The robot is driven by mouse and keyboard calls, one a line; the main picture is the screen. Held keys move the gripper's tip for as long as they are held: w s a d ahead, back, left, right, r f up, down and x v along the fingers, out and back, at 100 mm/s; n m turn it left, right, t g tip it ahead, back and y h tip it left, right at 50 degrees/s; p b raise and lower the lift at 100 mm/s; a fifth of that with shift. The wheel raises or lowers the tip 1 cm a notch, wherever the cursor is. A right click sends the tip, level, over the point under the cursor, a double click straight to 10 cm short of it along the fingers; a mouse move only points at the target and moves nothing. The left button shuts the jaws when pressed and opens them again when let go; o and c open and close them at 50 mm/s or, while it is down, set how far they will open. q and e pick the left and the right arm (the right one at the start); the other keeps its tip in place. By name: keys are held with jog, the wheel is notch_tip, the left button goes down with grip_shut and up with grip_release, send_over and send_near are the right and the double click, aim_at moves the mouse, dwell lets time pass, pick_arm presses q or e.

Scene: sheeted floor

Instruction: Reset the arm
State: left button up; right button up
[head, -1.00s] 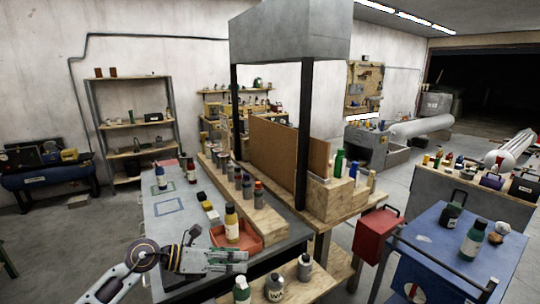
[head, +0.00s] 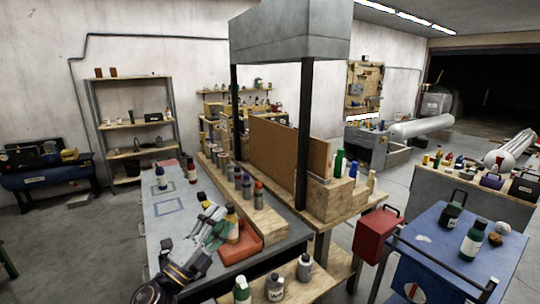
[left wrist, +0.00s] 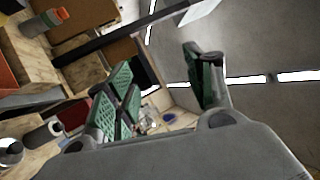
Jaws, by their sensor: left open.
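My left gripper (head: 212,224) is raised over the grey workbench in the head view, its fingers pointing up and away. It is just left of a brown bottle with a yellow label (head: 232,224), which stands in a red tray (head: 240,252); whether they touch I cannot tell. In the left wrist view the green-padded fingers of my left gripper (left wrist: 165,90) are spread apart with nothing between them. My right gripper is not in view.
The grey workbench (head: 165,235) has bare room on its left part. Several bottles stand on a wooden ledge (head: 262,225) and on a low wooden shelf (head: 318,282) in front. A black post (head: 304,140) rises behind. A blue cart (head: 440,245) stands at the right.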

pick_arm(q)
jog(key=s+a+f+n+g+y, duration=0.3)
jog(key=a+f+n+y, duration=0.35)
jog(key=f+n, duration=0.3)
jog(key=s+a+f+n+g+y, duration=0.3)
jog(key=a+f+n+y, duration=0.3)
jog(key=f+n+y, duration=0.3)
jog(key=s+d+f+n+g+h, duration=0.2)
jog(key=s+f+g, duration=0.3)
jog(key=s+f, duration=0.3)
jog(key=s+d+f+n+g+h, duration=0.25)
jog(key=s+f+g, duration=0.2)
jog(key=s, duration=0.65)
notch_tip(320, 180, down, 33)
jog(key=s+g, duration=0.1)
jog(key=s, duration=0.1)
jog(key=s+a+f, duration=0.2)
jog(key=s+f, duration=0.8)
jog(key=s, duration=0.1)
jog(key=s+a+f+g, duration=0.1)
jog(key=s+a+f, duration=0.2)
jog(key=s+f, duration=0.7)
jog(key=shift+s+f+y, duration=0.25)
jog(key=shift+s+y, duration=0.15)
jog(key=shift+s, duration=0.45)
